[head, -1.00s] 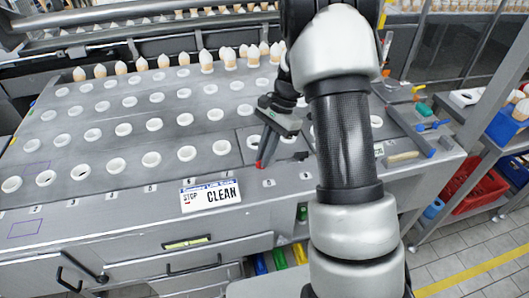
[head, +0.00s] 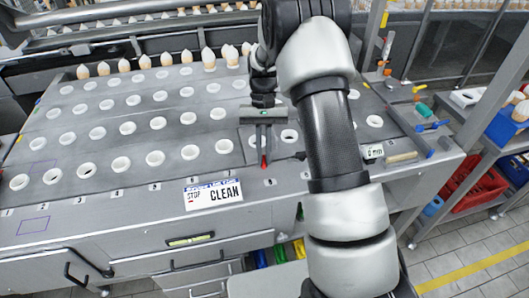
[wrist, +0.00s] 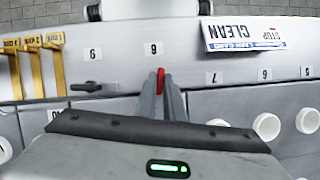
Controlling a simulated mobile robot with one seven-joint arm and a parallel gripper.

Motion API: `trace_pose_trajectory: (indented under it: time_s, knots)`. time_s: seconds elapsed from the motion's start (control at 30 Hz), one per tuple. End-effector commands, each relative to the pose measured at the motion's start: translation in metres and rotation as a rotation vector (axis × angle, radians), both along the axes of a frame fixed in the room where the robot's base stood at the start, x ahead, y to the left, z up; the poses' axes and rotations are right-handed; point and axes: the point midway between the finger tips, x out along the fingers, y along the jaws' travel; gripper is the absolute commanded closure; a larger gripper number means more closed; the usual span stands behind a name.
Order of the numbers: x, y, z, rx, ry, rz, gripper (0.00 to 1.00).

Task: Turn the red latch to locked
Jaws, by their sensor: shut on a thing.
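The red latch (head: 263,162) is a small red piece near the front edge of the grey worktop, right of the STOP CLEAN sign. In the wrist view the red latch (wrist: 161,75) shows between my fingertips. My gripper (head: 263,152) points down at it, its two fingers close together on either side. Most of the latch is hidden by the fingers, so its full angle is unclear. In the wrist view my gripper (wrist: 160,88) lines up with a number label on the front strip.
A black handle (head: 299,155) lies just right of the latch and also shows in the wrist view (wrist: 86,87). The STOP CLEAN sign (head: 212,192) hangs on the front edge. Rows of white-ringed holes (head: 155,158) fill the worktop. A wooden-handled tool (head: 400,157) lies at right.

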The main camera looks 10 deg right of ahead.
Motion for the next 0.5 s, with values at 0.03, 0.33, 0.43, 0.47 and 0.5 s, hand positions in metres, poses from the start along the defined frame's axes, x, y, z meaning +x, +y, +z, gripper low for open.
trace_pose_trajectory:
  time_s: [0.03,0.33,0.43,0.47,0.5]
  knots:
    - [0.0011,0.0002,0.0013,0.0,-0.003,0.032,1.0]
    - [0.0012,0.0009,0.0011,-0.001,-0.004,0.167,1.0]
    - [0.0013,0.0013,0.0011,-0.001,-0.004,0.188,1.0]
    - [0.0014,0.0013,0.0011,0.0,-0.004,0.192,1.0]
    - [0.0014,0.0013,0.0011,0.0,-0.004,0.197,1.0]
